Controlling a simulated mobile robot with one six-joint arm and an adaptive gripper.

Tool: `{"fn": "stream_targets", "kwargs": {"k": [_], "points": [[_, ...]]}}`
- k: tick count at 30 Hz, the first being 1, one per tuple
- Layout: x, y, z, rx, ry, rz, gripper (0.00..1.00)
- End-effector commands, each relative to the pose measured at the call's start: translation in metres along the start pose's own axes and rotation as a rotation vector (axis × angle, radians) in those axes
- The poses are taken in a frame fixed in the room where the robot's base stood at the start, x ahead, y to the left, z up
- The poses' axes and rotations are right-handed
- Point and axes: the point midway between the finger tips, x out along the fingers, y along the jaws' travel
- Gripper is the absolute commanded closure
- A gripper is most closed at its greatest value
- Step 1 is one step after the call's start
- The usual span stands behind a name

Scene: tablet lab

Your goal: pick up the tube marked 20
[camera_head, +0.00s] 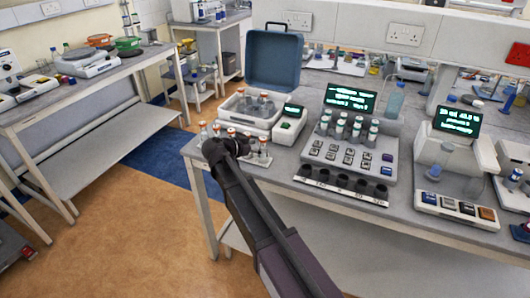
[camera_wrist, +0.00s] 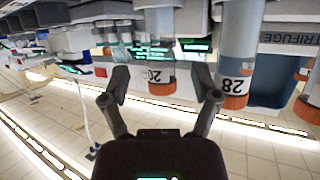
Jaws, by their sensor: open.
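The tube marked 20 (camera_wrist: 160,74) shows upside down in the wrist view, with an orange cap and a white label. It appears between the two fingers of my open gripper (camera_wrist: 164,90), with gaps on both sides. A tube marked 28 (camera_wrist: 237,68) stands to the right, outside the fingers. In the head view my gripper (camera_head: 224,149) is at the front left of the bench, among orange-capped tubes (camera_head: 263,151) in a low white rack. The number 20 cannot be read there, and my gripper hides part of the row.
Behind the rack are a white tray unit (camera_head: 250,110) and a small device with a screen (camera_head: 290,122). A larger console (camera_head: 345,150) with several tubes stands to the right. A blue open-lidded case (camera_head: 273,62) is behind. The floor at left (camera_head: 110,215) is clear.

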Motion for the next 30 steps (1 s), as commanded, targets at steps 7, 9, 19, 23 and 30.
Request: {"fn": "stream_targets", "kwargs": {"k": [7,9,19,23,30], "points": [[0.026,0.000,0.003,0.000,0.000,0.000,0.21],[0.028,0.000,0.002,-0.001,0.000,0.000,0.21],[0.028,0.000,0.001,-0.001,0.000,0.000,0.21],[0.028,0.000,0.001,-0.001,0.000,0.000,0.21],[0.028,0.000,0.001,-0.001,0.000,0.000,0.62]]}}
